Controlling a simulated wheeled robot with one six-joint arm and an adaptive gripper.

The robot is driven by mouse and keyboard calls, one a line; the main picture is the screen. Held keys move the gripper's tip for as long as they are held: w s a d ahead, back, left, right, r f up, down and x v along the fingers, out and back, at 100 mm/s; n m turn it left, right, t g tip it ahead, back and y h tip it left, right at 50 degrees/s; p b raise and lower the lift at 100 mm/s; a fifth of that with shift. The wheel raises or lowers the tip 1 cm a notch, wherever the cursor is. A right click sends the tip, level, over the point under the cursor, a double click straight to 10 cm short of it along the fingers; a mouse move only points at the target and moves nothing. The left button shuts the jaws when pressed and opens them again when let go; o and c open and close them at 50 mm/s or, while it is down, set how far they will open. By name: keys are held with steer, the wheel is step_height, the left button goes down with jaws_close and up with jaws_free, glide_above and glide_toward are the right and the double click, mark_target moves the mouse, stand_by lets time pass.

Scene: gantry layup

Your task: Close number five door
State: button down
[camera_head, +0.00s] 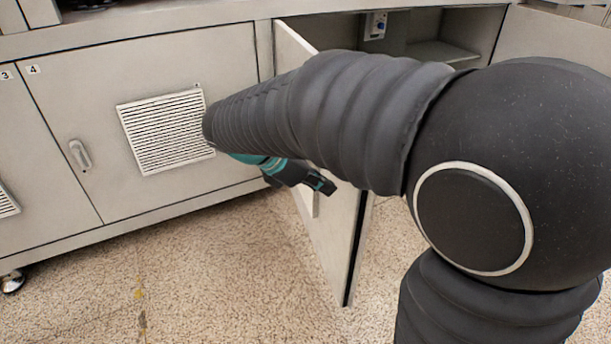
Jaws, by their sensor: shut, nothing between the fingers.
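An open grey cabinet door (345,235) stands swung outward from the cabinet front, to the right of the door labelled 4. Its position beside door 4 fits number five, but no number shows on it. Its left face and lower edge are visible; my arm hides much of its middle. My gripper (325,184), dark with teal parts, is shut and empty. It appears in front of the door's left face, near a light-coloured part of the door that it partly covers. I cannot tell whether it touches the door.
Door 4 (75,95), with a vent (165,130) and a handle (80,154), is closed; door 3 (25,165) is at far left. The open compartment (420,25) holds a shelf and a small device (376,25). Speckled floor (210,270) is clear in front.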

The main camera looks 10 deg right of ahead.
steer(key=shift+w+d+r, duration=0.1)
steer(key=shift+w+d, duration=0.05)
steer(key=shift+d, duration=0.75)
steer(key=shift+w+d+r, duration=0.1)
steer(key=shift+d, duration=0.8)
